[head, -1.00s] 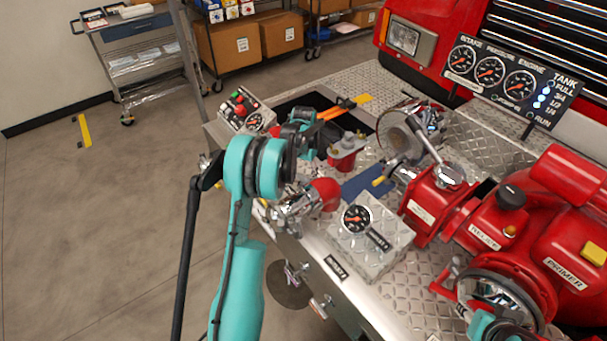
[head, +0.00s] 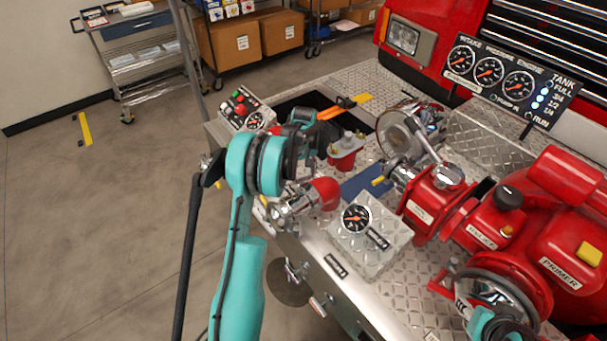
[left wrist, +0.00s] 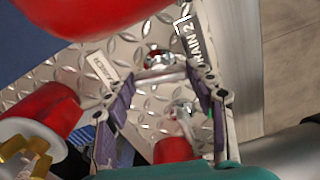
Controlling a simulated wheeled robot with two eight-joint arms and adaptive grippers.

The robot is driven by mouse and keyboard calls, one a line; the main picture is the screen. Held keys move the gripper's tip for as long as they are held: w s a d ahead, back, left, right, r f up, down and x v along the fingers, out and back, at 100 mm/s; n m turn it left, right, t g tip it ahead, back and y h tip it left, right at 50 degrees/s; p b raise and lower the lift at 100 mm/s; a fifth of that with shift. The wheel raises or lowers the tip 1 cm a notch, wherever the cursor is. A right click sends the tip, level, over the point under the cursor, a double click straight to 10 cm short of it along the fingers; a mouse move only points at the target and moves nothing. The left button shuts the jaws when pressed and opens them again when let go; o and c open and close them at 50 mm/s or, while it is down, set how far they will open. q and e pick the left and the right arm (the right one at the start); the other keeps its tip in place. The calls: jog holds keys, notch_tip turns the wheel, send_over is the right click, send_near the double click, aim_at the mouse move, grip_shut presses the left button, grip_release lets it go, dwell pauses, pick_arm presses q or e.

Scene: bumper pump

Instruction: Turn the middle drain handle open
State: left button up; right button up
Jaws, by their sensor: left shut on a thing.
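In the left wrist view a label reading DRAIN 2 (left wrist: 187,42) stands on the diamond plate beside a small chrome drain fitting with a metal bar handle (left wrist: 160,77). My left gripper (left wrist: 152,76) has its purple-padded fingers either side of this handle and is shut on it. A second metal lever with a red end (left wrist: 174,149) lies nearer the wrist, between the fingers lower in the picture. In the head view my left wrist and arm hide the drain handles and most of the gripper. Part of my right arm shows at the lower right; its fingers are unclear.
A large red rounded part (left wrist: 85,12) and a red cylinder (left wrist: 45,110) stand close to the left gripper. In the head view are a gauge box (head: 368,240), a control box (head: 243,110), red pump parts (head: 480,220) and a gauge panel (head: 500,80).

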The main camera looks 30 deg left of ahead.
aim_at(304, 176)
pick_arm(q)
jog(key=shift+n, duration=1.1)
jog(key=o, duration=0.9)
notch_tip(304, 176, up, 12)
